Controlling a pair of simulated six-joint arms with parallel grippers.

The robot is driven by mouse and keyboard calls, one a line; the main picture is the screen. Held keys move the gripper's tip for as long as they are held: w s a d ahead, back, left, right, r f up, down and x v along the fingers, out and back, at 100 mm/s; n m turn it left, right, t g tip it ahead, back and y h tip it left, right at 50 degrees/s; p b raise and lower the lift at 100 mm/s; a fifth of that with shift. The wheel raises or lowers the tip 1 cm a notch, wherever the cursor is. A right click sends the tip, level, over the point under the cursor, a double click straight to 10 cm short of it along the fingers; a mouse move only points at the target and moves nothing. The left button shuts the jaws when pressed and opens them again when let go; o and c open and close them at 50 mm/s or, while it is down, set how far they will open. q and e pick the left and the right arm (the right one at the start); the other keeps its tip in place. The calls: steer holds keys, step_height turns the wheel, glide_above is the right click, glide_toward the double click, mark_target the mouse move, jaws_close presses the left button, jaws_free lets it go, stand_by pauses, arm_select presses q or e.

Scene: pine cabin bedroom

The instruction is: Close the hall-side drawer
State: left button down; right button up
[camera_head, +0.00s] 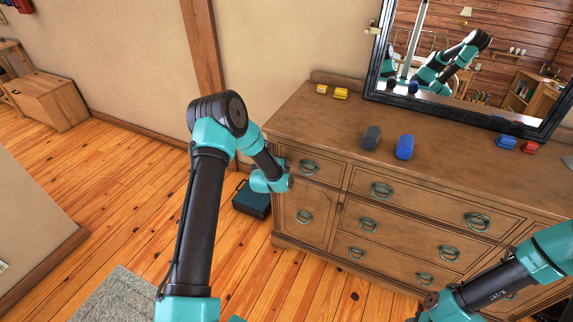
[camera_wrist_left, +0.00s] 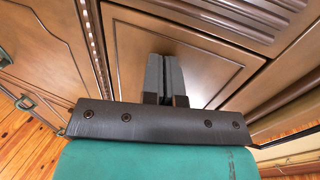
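A brown wooden dresser (camera_head: 345,222) stands at the right of the head view, with ring-handled drawers. The small upper-left drawer (camera_head: 327,175) and the wide top drawer (camera_head: 425,203) look flush. I cannot tell which drawer is the hall-side one. My left arm reaches to the dresser's left front corner, where its wrist hides part of the edge. In the left wrist view, my left gripper (camera_wrist_left: 164,78) has its two grey fingers together, with nothing seen between them. They point at a framed wooden panel (camera_wrist_left: 135,42); contact is unclear. My right arm is low at the right, its fingers not seen.
The dresser top holds yellow blocks (camera_head: 340,94), a grey object (camera_head: 371,138), a blue object (camera_head: 404,147) and a mirror (camera_head: 480,50). A dark teal case (camera_head: 251,199) lies on the floor by the dresser's left corner. The floor to the left is open.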

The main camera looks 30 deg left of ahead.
arm_select(q)
steer(key=shift+w+r, duration=0.15)
steer(key=shift+w, duration=0.05)
steer(key=f+v, duration=0.1)
steer(key=v, duration=1.3)
steer(key=shift+s+f, duration=0.3)
steer(key=s+d+f+n+g+h, duration=0.1)
steer(key=s+d+f+n+g, duration=0.3)
steer(key=s, duration=0.4)
steer(key=s+d+f+n+g+h, duration=0.1)
steer(key=s+d+f+n+g, duration=0.3)
steer(key=s+n, duration=0.4)
steer(key=s+d+f+n+g+h, duration=0.2)
steer(key=s+d+f+n+g, duration=0.2)
steer(key=s+d+n, duration=0.3)
steer(key=shift+s+d+n+g, duration=0.2)
steer(key=shift+s+n+g, duration=0.2)
steer(key=shift+s+g, duration=0.25)
